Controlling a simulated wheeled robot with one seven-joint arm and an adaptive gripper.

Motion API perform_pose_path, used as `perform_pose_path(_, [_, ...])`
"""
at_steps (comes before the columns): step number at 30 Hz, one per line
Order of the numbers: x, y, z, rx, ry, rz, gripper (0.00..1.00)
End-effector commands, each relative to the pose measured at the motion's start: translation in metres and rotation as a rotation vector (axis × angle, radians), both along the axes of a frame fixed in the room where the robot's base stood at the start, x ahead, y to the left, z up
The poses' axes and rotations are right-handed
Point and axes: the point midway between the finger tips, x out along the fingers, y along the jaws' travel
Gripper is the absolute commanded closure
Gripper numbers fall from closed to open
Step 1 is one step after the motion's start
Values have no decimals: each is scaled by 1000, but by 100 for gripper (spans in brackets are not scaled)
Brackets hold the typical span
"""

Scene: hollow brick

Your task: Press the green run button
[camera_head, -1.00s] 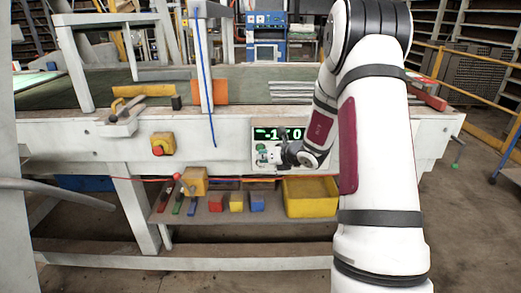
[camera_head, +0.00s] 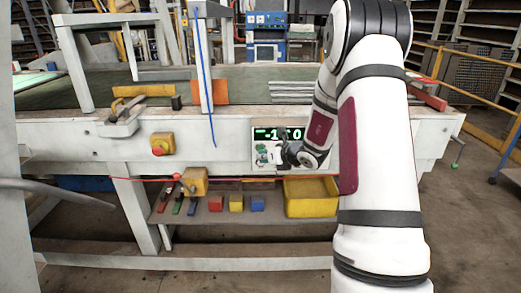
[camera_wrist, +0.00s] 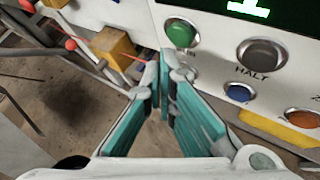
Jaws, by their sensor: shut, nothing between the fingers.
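The green button (camera_wrist: 180,33) is round and sits in a metal ring on the pale control panel; it shows in the wrist view's upper middle. In the head view it is a small green spot (camera_head: 261,148) under the digital display (camera_head: 278,134). My gripper (camera_wrist: 165,62) is shut and empty, its teal-padded fingers pointing at the panel. Its tips appear just below and left of the green button in the wrist view. I cannot tell the remaining gap to the panel. In the head view my gripper (camera_head: 279,153) is right of the green button.
A grey HALT button (camera_wrist: 262,54), a blue button (camera_wrist: 239,92) and an orange button (camera_wrist: 301,118) share the panel. A yellow box with a red button (camera_head: 161,144) is farther left. A yellow bin (camera_head: 312,205) stands on the shelf below.

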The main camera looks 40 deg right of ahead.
Motion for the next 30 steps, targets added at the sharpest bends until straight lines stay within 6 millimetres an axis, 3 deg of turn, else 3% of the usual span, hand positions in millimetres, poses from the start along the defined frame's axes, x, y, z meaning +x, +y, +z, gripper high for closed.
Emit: perform_pose_path(30, [9,-6,0,0,0,0,100])
